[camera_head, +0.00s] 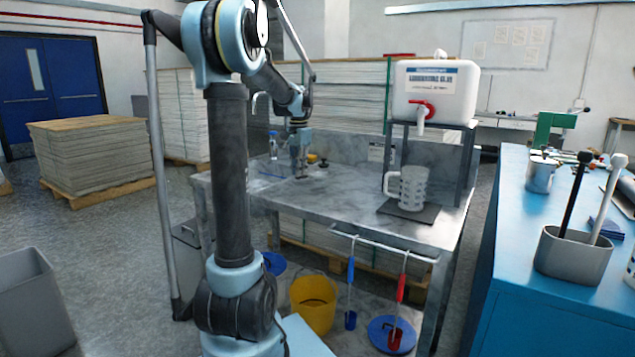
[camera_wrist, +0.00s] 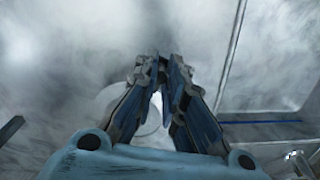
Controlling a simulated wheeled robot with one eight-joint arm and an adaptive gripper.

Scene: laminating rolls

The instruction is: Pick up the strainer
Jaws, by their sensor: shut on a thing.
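My gripper (camera_head: 300,168) is low over the back left part of the metal table. In the wrist view its two fingers (camera_wrist: 162,66) come together near the middle of the picture. A pale round shape, which looks like the strainer (camera_wrist: 150,117), shows behind and between the fingers. The fingers are shut on it, though the grip itself is mostly hidden. In the head view the strainer is too small and covered to make out. I cannot tell whether it is clear of the table.
A white jug (camera_head: 436,92) stands on a rack. A blue bench (camera_head: 515,220) is at the right.

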